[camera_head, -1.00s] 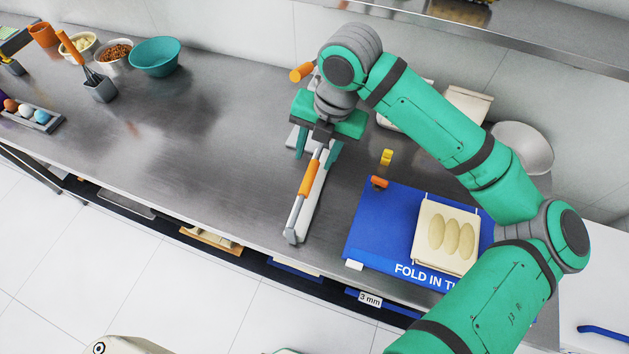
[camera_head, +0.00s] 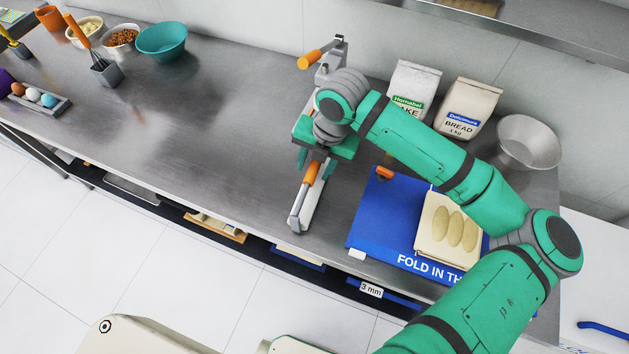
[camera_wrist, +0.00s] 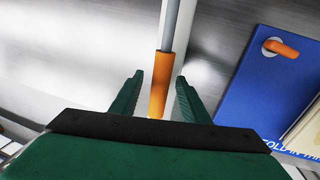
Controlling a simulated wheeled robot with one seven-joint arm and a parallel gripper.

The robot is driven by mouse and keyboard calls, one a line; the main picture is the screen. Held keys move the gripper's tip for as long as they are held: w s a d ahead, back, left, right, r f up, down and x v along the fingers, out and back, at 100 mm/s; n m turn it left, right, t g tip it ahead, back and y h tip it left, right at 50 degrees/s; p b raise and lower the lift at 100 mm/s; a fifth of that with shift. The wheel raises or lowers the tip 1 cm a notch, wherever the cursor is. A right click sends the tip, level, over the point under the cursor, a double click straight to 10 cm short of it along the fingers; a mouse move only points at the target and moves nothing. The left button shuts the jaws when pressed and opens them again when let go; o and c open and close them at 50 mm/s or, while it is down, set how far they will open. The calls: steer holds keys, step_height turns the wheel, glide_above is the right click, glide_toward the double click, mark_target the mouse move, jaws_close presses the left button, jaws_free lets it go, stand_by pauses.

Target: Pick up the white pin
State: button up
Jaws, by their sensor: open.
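A pin-like rod with an orange handle (camera_head: 312,173) and a grey shaft (camera_head: 297,206) lies along a pale narrow bar (camera_head: 310,208) on the steel worktop. I cannot tell for sure whether this is the white pin; no plainly white pin stands out. My gripper (camera_head: 319,161) is over the bar at the orange handle, open and empty. In the wrist view, the orange handle (camera_wrist: 158,88) shows between the two green fingers of my gripper (camera_wrist: 160,76), with the grey shaft (camera_wrist: 171,25) running up beyond them. I cannot tell the fingers' height above it.
A blue mat (camera_head: 368,225) with a cream mould (camera_head: 424,238) lies to the right. Two flour bags (camera_head: 466,108) and a metal bowl (camera_head: 528,140) stand behind my arm. A grey frame with another orange handle (camera_head: 312,60) stands behind the gripper.

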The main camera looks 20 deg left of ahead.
steer(key=shift+c, duration=0.4)
jaws_close()
stand_by(1.0)
